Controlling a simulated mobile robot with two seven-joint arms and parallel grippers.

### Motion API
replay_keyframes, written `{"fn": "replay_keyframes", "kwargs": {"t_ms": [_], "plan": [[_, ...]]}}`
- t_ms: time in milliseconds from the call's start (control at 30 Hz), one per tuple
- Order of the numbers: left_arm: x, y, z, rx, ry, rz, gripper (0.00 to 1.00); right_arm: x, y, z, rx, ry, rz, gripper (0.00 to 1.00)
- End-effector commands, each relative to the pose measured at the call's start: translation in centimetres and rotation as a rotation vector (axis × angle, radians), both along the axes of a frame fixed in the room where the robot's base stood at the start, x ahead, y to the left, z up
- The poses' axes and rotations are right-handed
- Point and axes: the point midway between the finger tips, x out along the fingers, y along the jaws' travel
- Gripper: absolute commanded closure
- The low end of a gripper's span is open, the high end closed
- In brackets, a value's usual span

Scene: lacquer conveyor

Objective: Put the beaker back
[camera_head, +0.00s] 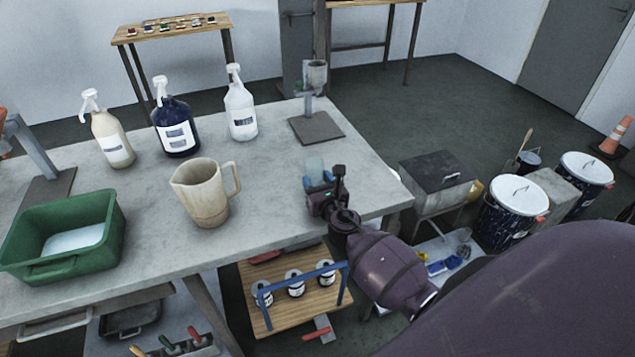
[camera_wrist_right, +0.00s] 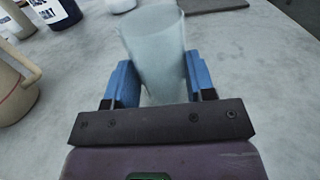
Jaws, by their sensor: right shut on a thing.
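The beaker (camera_wrist_right: 153,45) is a clear, pale glass cup. In the right wrist view it stands between the two blue fingers of my right gripper (camera_wrist_right: 160,88), which are shut on its sides. In the head view the beaker (camera_head: 314,165) shows just beyond my right gripper (camera_head: 321,180), over the right part of the grey table. It looks upright or nearly so; I cannot tell whether its base touches the table. My left gripper is not in view.
A beige pitcher (camera_head: 205,192) stands left of my right gripper, with a green tub (camera_head: 110,225) farther left. Three spray bottles, one dark blue (camera_head: 174,125), stand behind. A stand with a dark base plate (camera_head: 316,128) is at the back right. Table between is clear.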

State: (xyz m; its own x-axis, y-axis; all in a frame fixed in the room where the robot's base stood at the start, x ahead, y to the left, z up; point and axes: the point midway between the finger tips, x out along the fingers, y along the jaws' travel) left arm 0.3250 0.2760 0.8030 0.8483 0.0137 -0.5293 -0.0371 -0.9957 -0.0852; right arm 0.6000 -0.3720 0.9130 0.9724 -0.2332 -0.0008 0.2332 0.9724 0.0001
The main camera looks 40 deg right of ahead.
Motion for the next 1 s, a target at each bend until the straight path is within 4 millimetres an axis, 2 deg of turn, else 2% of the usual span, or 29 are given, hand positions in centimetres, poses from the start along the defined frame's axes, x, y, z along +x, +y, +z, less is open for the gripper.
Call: {"fn": "replay_keyframes", "kwargs": {"t_ms": [133, 167, 300, 333, 733, 1000], "plan": [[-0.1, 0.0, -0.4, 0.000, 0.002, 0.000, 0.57, 0.0, 0.0, -0.4, 0.000, 0.000, 0.000, 0.78], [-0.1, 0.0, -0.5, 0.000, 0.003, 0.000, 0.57, 0.0, 0.0, -0.4, 0.000, 0.000, 0.000, 0.48], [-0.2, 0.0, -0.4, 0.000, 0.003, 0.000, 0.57, 0.0, 0.0, -0.3, 0.000, 0.000, 0.000, 0.27], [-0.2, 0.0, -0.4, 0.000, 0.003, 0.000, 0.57, 0.0, 0.0, -0.3, 0.000, 0.000, 0.000, 0.24], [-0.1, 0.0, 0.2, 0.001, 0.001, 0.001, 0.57, -0.2, 0.0, 0.1, 0.000, 0.000, 0.000, 0.24], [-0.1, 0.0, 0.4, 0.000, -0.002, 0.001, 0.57, -4.5, 1.0, -0.1, -0.001, 0.002, 0.000, 0.24]]}}
